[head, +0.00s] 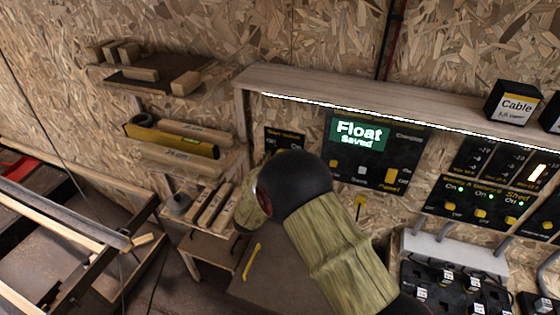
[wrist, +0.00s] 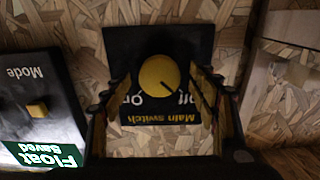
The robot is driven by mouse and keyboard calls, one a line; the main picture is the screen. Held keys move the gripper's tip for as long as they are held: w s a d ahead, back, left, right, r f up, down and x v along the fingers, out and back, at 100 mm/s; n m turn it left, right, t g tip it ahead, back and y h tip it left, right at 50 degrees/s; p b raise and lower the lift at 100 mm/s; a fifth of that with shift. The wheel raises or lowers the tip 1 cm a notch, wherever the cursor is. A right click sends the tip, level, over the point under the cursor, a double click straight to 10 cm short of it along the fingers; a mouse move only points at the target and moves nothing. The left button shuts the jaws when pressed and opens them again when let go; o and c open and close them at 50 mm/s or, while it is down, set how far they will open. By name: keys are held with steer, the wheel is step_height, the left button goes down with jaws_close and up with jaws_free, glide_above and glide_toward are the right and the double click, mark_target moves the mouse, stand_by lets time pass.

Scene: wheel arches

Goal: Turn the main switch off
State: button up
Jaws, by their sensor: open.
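The main switch (wrist: 158,76) is a round yellow knob on a black plate (wrist: 120,45), upside down in the wrist view. "On" is lettered at left and "Off" at right, partly covered by the knob. A dark line on the knob's face slants down-right, toward the "Off" side. My gripper (wrist: 160,92) is open, one finger at each side of the knob. No contact with the knob shows; depth is hard to judge. In the head view, the plate's top (head: 284,135) shows behind my arm, which hides the knob and my fingers.
A display panel reading "Float Saved" (head: 359,133) is right of the switch plate. A wooden shelf board (head: 330,92) runs above. Shelves with wood blocks and a yellow level (head: 175,138) are at left. Black boxes and switch panels (head: 480,203) are at right.

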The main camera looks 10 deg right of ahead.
steer(key=v, duration=1.1)
steer(key=shift+f, duration=0.1)
